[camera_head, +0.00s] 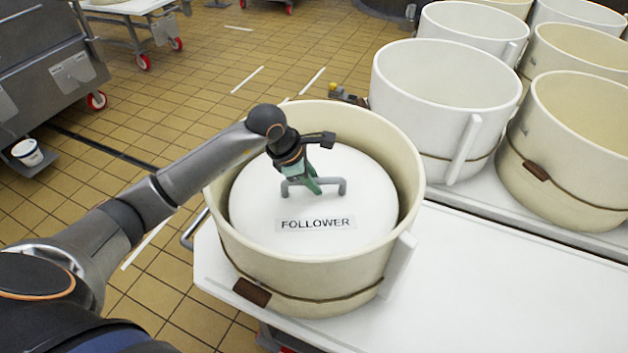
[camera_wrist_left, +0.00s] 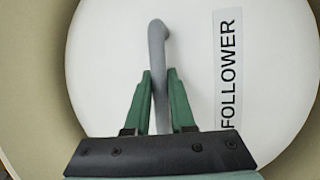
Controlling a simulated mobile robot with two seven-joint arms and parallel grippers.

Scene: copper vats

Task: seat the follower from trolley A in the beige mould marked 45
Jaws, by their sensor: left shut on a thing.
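The follower (camera_head: 262,213) is a white disc with a grey bar handle and a label reading FOLLOWER. It lies inside a beige mould (camera_head: 318,274), below the rim, with a gap to the wall around it. My left gripper (camera_head: 313,188) is shut on the follower's handle. In the left wrist view, the green fingers (camera_wrist_left: 160,100) close on the grey handle, and the follower (camera_wrist_left: 100,45) fills most of the picture. The mould has a brown tag and a cord around it; no number 45 can be read. My right gripper is not in view.
The mould stands at the left end of a white table (camera_head: 500,290). White moulds (camera_head: 445,80) and beige moulds (camera_head: 570,150) stand close on the right. A steel machine (camera_head: 45,75) is at the left. A trolley (camera_head: 140,10) stands at the back left. The table's front right is clear.

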